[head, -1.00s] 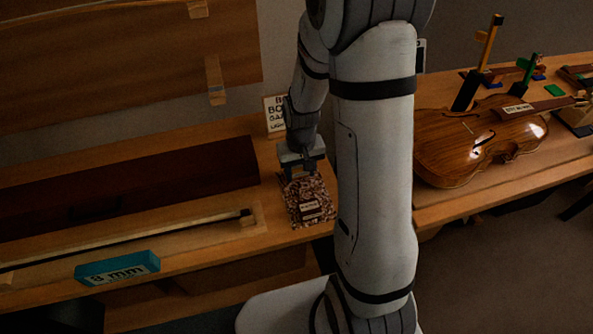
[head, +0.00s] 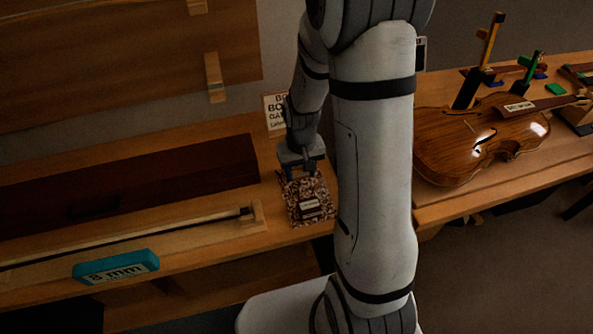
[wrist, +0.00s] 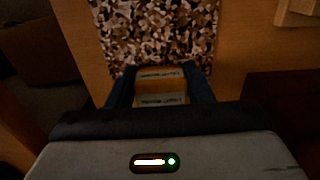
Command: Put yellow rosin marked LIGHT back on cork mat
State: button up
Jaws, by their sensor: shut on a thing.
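The cork mat (head: 322,214), speckled brown and white with a small label, lies on the bench. It also fills the top of the wrist view (wrist: 155,35). My gripper (wrist: 160,88) is shut on the yellow rosin (wrist: 160,90), a small amber block with pale labels too blurred to read. In the wrist view the rosin is between the two dark fingers, at the mat's near edge. In the head view my gripper (head: 301,172) is at the mat's back edge, and I cannot make out the rosin there. I cannot tell whether the rosin touches the mat.
A long dark case (head: 130,185) and a bow (head: 130,240) lie left of the mat. A teal block marked 8 mm (head: 117,267) is at the front edge. A white sign (head: 275,112) stands behind. A violin (head: 470,150) lies on the right bench.

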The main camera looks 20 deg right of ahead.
jog(key=o, duration=1.1)
jog(key=shift+o, duration=0.2)
jog(key=shift+r, duration=0.1)
jog(key=shift+r, duration=0.25)
notch_tip(320, 180, up, 7)
jog(key=shift+f, duration=0.1)
jog(key=shift+s+r, duration=0.15)
jog(key=shift+r, duration=0.35)
jog(key=s+a+r+t, duration=0.1)
jog(key=s+r+t, duration=0.1)
jog(key=s+r, duration=1)
jog(key=shift+s+r+t, duration=0.15)
jog(key=shift+s+t, duration=0.25)
jog(key=shift+s, duration=0.6)
